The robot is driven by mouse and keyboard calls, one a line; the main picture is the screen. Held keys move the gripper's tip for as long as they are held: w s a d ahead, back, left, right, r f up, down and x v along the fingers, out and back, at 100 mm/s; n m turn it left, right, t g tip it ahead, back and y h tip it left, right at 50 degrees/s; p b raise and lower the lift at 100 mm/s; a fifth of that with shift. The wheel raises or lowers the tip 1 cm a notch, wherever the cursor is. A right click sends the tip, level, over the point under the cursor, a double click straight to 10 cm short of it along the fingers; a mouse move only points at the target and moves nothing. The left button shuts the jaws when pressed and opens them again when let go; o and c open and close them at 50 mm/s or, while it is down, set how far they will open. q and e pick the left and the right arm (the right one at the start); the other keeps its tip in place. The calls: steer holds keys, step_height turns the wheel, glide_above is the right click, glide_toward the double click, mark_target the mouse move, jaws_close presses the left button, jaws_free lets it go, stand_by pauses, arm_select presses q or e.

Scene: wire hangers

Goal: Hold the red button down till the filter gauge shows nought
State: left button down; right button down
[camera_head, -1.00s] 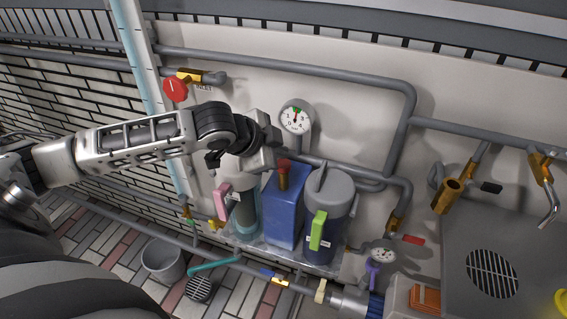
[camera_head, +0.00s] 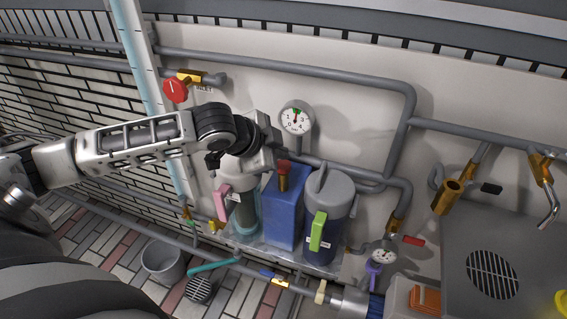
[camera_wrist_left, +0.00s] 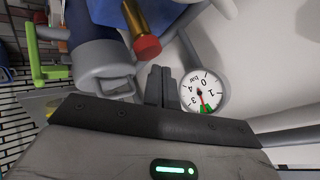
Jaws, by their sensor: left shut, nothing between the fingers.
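The red button (camera_head: 284,168) caps a brass stem on top of the blue filter housing (camera_head: 286,212). In the left wrist view the red button (camera_wrist_left: 147,47) shows just beyond my fingertips, with a small gap apparent between them. The round gauge (camera_head: 296,118) is on the wall above and behind the housing. In the wrist view the gauge (camera_wrist_left: 203,92) is upside down, its needle near the green mark around 2 bar. My left gripper (camera_head: 267,155) is beside the button, up and left of it; its shut fingers (camera_wrist_left: 160,84) are empty. My right gripper is out of view.
A clear-sided canister with a pink handle (camera_head: 223,203) and a grey-lidded canister with a green handle (camera_head: 318,231) flank the blue housing. Pipes run along the wall behind. A smaller gauge (camera_head: 383,256) is low at right, and a bucket (camera_head: 162,262) stands on the floor.

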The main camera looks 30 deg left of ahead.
arm_select(q)
steer(key=shift+f, duration=0.2)
stand_by(0.6)
steer(key=shift+f, duration=0.25)
steer(key=shift+f, duration=0.65)
stand_by(1.8)
stand_by(1.0)
steer(key=shift+r+p, duration=1.05)
steer(key=shift+p, duration=0.25)
